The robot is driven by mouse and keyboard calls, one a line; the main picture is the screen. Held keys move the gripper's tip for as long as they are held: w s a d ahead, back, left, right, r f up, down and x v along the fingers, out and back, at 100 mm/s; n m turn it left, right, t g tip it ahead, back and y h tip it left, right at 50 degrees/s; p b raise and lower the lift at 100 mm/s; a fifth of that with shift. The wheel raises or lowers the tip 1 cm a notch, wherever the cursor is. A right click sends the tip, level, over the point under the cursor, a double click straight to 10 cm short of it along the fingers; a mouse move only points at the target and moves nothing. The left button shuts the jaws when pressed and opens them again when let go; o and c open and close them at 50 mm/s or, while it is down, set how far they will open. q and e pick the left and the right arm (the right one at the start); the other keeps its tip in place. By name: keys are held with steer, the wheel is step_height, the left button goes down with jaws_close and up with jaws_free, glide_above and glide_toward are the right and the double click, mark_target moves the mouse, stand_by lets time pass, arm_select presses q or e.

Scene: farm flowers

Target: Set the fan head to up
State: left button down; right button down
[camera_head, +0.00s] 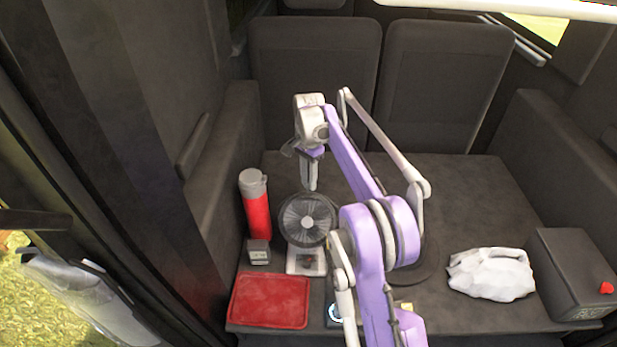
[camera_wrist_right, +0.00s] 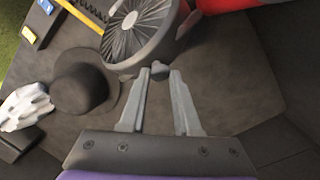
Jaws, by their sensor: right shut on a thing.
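The fan stands on a pale base (camera_head: 292,264) toward the left of the dark surface. Its round dark head (camera_head: 306,219) with a light hub faces the camera; its exact tilt is hard to tell. It also shows in the right wrist view (camera_wrist_right: 137,32), at the top. My right gripper (camera_head: 310,186) reaches down at the top rear edge of the fan head. In the wrist view, its fingers (camera_wrist_right: 160,78) are shut on a small grey knob (camera_wrist_right: 160,69) at the back of the head. My left gripper is not in view.
A red bottle (camera_head: 257,212) and a small grey box (camera_head: 259,252) stand left of the fan. A red tray (camera_head: 270,301) lies in front. A dark hat (camera_wrist_right: 84,82), white cloth (camera_head: 490,273) and dark box (camera_head: 572,272) are right of it. Seat backs stand behind.

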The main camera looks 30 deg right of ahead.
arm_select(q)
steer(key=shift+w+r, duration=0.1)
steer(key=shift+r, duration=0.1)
arm_select(e)
steer(key=shift+w+d+f, duration=0.3)
steer(key=shift+w+f, duration=0.1)
steer(key=shift+w, duration=0.1)
steer(key=shift+w+f, duration=0.1)
steer(key=shift+f, duration=0.05)
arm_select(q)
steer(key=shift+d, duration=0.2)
arm_select(e)
steer(key=shift+d, duration=0.15)
steer(key=c, duration=1)
jaws_free()
steer(key=o, duration=0.4)
steer(key=shift+w+f, duration=0.2)
steer(key=shift+w, duration=0.2)
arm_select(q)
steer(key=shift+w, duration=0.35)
arm_select(e)
steer(key=shift+s+r, duration=0.1)
steer(key=shift+s, duration=0.05)
